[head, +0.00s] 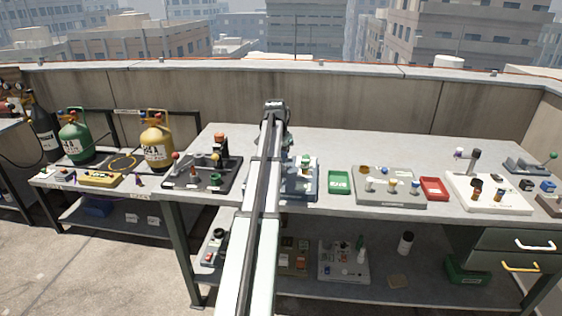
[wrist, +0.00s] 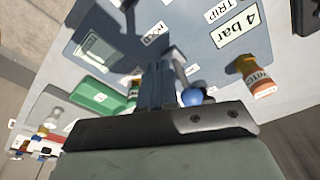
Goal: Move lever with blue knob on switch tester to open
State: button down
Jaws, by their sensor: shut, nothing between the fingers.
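The switch tester (head: 301,188) is a blue-grey unit on the bench, partly hidden behind my arm in the head view. In the wrist view its blue-grey panel (wrist: 190,22) carries labels reading "TRIP" and "4 bar". The blue knob (wrist: 191,97) shows just right of my gripper's fingers (wrist: 165,70), close to them; I cannot tell whether they touch. My gripper is shut and empty, over the panel. Its fingertips are hidden in the head view.
An orange labelled cylinder (wrist: 257,80) stands right of the fingers in the wrist view. A green tray (head: 339,182) lies right of the tester, then a grey panel unit (head: 400,200) and a red tray (head: 434,188). A dark unit with levers (head: 190,180) stands left.

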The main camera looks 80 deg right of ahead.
notch_tip(320, 180, up, 7)
jog(key=shift+f, duration=0.15)
dwell(0.8)
jog(key=shift+w, duration=0.1)
